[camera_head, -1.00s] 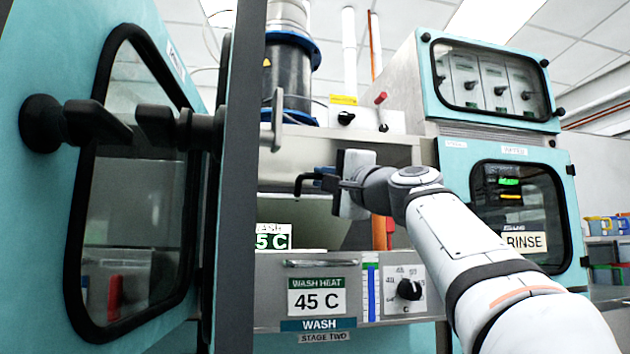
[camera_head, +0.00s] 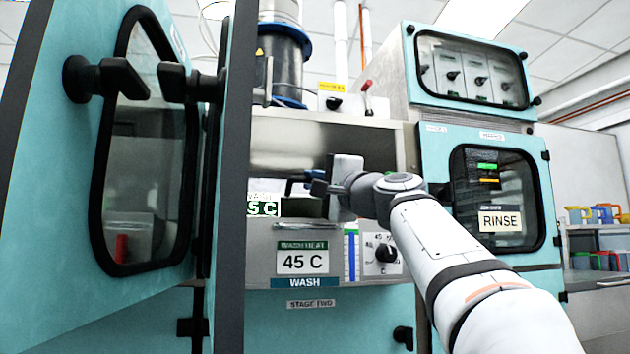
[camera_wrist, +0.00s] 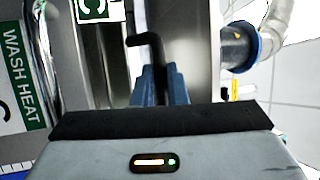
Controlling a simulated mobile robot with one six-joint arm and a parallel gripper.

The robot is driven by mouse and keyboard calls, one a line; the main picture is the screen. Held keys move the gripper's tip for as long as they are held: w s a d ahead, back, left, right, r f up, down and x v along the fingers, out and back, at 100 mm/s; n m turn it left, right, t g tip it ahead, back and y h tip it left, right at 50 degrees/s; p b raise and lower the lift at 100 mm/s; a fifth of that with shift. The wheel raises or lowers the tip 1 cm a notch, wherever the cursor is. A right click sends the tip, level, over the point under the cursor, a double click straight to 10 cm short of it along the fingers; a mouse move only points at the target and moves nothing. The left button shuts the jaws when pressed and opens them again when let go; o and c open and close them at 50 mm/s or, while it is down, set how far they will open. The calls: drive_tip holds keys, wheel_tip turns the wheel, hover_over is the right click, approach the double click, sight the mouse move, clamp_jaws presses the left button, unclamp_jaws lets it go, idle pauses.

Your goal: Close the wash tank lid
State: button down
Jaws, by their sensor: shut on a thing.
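My gripper (camera_head: 296,186) is at the front opening of the wash station, just above its front panel. In the wrist view its blue fingers (camera_wrist: 160,85) are shut on a black bent handle (camera_wrist: 146,41), whose hooked end sticks out beyond them. In the head view the handle is mostly hidden by the gripper. I cannot clearly make out the lid plate or its tilt. The wash tank's front panel (camera_head: 262,262) carries a "WASH HEAT 45 C" sign (camera_head: 303,259).
A teal door with a dark window (camera_head: 150,170) stands open at the left, its black edge (camera_head: 236,170) close to the opening. A knob (camera_head: 386,253) is on the panel below my arm. The rinse cabinet (camera_head: 500,195) stands shut at the right.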

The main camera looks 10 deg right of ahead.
drive_tip(key=c, duration=1.7)
unclamp_jaws()
drive_tip(key=shift+w+f, duration=0.2)
drive_tip(key=shift+w, duration=0.1)
drive_tip(key=shift+c, duration=0.2)
drive_tip(key=shift+o, duration=1.4)
drive_tip(key=shift+s+r, duration=0.15)
drive_tip(key=b+v, duration=0.1)
drive_tip(key=v, duration=0.6)
drive_tip(key=shift+s+d+f, duration=0.15)
drive_tip(key=shift+s+f, duration=0.1)
drive_tip(key=shift+s, duration=0.05)
